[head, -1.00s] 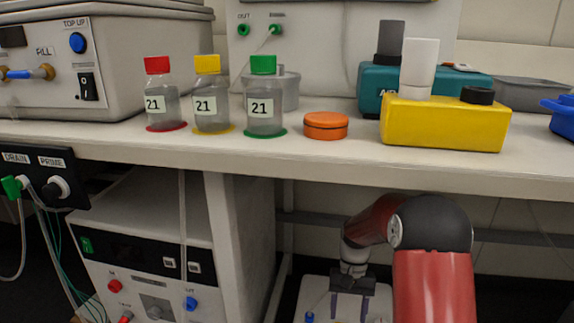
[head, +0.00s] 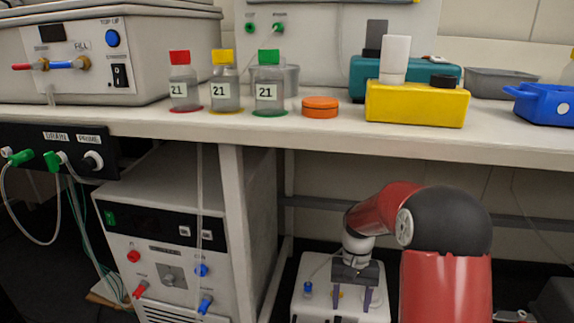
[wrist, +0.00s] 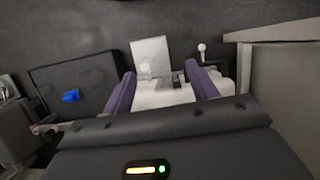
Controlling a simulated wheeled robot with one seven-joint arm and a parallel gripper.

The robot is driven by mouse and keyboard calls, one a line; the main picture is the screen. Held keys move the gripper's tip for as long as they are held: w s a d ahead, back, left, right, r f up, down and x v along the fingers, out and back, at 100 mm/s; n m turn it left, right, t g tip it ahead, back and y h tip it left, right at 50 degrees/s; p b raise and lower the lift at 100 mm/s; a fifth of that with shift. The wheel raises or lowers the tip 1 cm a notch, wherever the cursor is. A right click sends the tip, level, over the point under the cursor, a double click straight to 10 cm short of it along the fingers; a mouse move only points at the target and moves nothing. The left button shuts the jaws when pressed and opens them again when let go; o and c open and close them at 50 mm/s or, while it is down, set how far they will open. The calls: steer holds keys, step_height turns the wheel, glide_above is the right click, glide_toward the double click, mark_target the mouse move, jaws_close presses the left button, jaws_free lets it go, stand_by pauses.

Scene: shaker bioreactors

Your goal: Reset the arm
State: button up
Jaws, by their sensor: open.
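My red and grey arm (head: 445,225) is bent below the bench, at the lower right of the head view. My gripper (head: 353,297) points down above a white box-shaped unit (head: 310,312) under the bench. In the wrist view, the two purple fingers of my gripper (wrist: 163,88) stand well apart with nothing held between them. A white surface (wrist: 165,95) shows beyond and between the fingers. I cannot tell the gap between the fingertips and that surface.
The bench (head: 500,143) runs above my arm. It holds three bottles with red (head: 183,85), yellow (head: 224,85) and green (head: 269,85) caps, an orange disc (head: 320,107) and a yellow block (head: 416,104). A control unit (head: 165,255) stands left of the bench leg (head: 233,200).

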steer(key=s+r+t+p, duration=0.15)
steer(key=s+r, duration=0.25)
steer(key=r, duration=0.4)
steer(key=s+r+t+p, duration=0.1)
steer(key=s+r+t, duration=0.25)
steer(key=r, duration=0.45)
steer(key=s+r+n+t+p, duration=0.1)
steer(key=s+r+t, duration=0.3)
steer(key=s, duration=1)
steer(key=shift+s+a+r+n+h+p, duration=0.3)
steer(key=shift+r+n+p, duration=0.15)
steer(key=shift+r, duration=1.1)
